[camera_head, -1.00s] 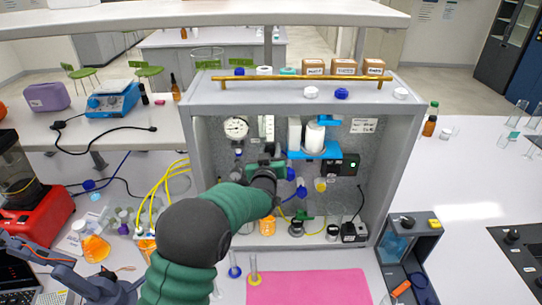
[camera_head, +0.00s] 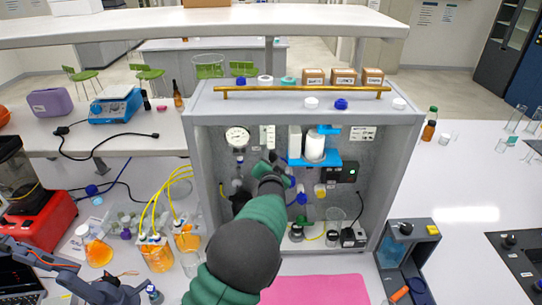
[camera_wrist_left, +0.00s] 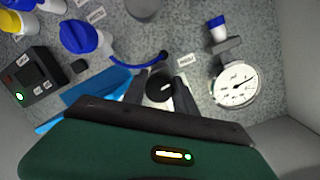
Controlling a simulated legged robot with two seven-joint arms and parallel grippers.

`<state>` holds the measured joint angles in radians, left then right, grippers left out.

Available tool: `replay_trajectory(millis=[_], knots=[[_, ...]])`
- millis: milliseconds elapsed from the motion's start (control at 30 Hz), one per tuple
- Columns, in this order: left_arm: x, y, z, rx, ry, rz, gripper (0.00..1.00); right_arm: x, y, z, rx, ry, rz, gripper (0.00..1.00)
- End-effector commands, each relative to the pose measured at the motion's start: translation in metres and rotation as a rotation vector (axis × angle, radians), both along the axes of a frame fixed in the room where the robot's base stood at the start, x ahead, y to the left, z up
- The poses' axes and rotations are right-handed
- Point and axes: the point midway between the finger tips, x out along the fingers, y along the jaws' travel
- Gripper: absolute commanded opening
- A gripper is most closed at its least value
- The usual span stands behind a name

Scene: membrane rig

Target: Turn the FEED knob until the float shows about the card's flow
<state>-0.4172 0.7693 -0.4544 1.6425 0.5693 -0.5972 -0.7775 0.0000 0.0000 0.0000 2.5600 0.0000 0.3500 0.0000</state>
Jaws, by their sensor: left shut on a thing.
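The upright flow meter (camera_head: 267,136) stands on the rig's back panel, right of the round dial gauge (camera_head: 237,137); its float is too small to read. My left gripper (camera_head: 271,160) reaches to just below the meter. In the left wrist view my left gripper's dark fingers (camera_wrist_left: 160,90) are shut on a round black knob (camera_wrist_left: 160,84), one finger on each side. I cannot read FEED near it. The gripper body hides whatever lies lower in that view. A white printed card (camera_head: 363,133) is on the panel at the right; its text is unreadable. My right gripper is not in view.
The grey rig frame (camera_head: 204,170) surrounds the panel. Beside the knob are a blue-topped fitting (camera_wrist_left: 80,36), a curved blue tube (camera_wrist_left: 137,65) and a black box with a green light (camera_wrist_left: 30,85). Flasks with yellow tubes (camera_head: 155,250) stand left. A pink mat (camera_head: 320,290) lies in front.

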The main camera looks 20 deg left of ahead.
Motion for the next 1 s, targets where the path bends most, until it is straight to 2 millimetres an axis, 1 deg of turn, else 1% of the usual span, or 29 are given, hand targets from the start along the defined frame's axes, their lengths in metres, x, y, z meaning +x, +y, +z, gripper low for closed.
replay_trajectory(millis=[33, 300, 767, 800, 933, 967, 1000], knots=[[0.0004, -0.0026, 0.0017, 0.023, 0.008, -0.005, 0.0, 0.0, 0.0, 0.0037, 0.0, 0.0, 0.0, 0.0], [0.0004, -0.0026, 0.0, 0.1, 0.034, -0.005, 0.0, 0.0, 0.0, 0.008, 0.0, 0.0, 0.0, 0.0], [0.0004, -0.0025, -0.0013, 0.113, 0.039, -0.005, 0.0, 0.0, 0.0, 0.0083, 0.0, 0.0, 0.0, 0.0], [0.0003, -0.0025, -0.0014, 0.113, 0.039, -0.005, 0.35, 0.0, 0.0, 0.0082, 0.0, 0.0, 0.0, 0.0], [0.0003, -0.0021, -0.0013, 0.112, 0.039, -0.003, 0.52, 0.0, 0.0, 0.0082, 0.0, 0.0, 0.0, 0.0], [0.0003, -0.0019, -0.0012, 0.112, 0.039, -0.003, 0.55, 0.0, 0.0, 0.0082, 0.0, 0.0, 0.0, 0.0], [0.0002, -0.0017, -0.0011, 0.113, 0.038, -0.002, 0.55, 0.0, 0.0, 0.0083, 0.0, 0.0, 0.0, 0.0]])
